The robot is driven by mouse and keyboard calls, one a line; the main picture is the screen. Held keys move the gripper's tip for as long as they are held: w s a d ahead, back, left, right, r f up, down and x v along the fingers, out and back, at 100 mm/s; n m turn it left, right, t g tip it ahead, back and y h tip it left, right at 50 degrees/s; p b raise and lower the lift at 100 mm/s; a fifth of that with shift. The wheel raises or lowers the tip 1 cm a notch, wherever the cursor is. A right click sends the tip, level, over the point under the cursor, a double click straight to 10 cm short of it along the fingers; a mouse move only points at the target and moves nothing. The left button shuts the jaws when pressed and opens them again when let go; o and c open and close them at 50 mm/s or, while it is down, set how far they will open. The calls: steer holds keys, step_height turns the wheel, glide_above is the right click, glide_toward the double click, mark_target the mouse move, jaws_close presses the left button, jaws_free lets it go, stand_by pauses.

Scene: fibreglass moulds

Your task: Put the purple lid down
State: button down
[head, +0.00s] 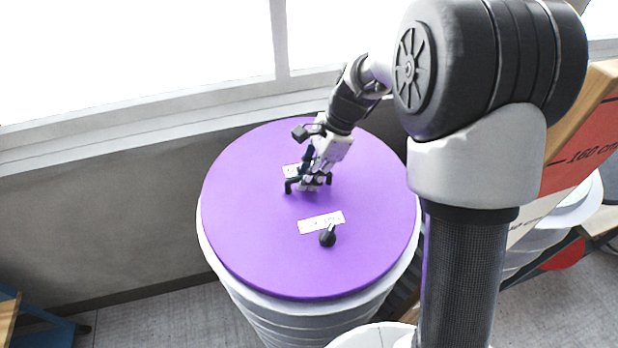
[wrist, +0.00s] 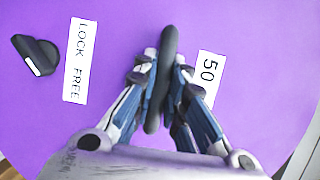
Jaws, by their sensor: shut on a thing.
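The purple lid (head: 270,240) is a large round disc at the centre of the head view, level over a white ribbed drum. It fills most of the wrist view (wrist: 240,35). A black bar handle (wrist: 169,42) stands at its middle. My gripper (head: 309,182) is shut on this handle; its fingers (wrist: 160,72) lie on both sides of the bar in the wrist view. A black knob (head: 327,236) and white labels (head: 321,222) are on the lid's face; one label reads "LOCK FREE" (wrist: 77,60). I cannot tell whether the lid touches the drum's rim.
The white drum (head: 300,318) stands below the lid, its rim showing at the left and front. A grey wall (head: 90,200) with a window sill is behind. A red board marked "160 cm" (head: 585,145) leans at the right. Open floor (head: 160,320) shows at front left.

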steer(key=shift+w+f, duration=0.15)
steer(key=shift+f, duration=0.35)
steer(key=c, duration=1.6)
jaws_free()
steer(key=shift+c, duration=0.2)
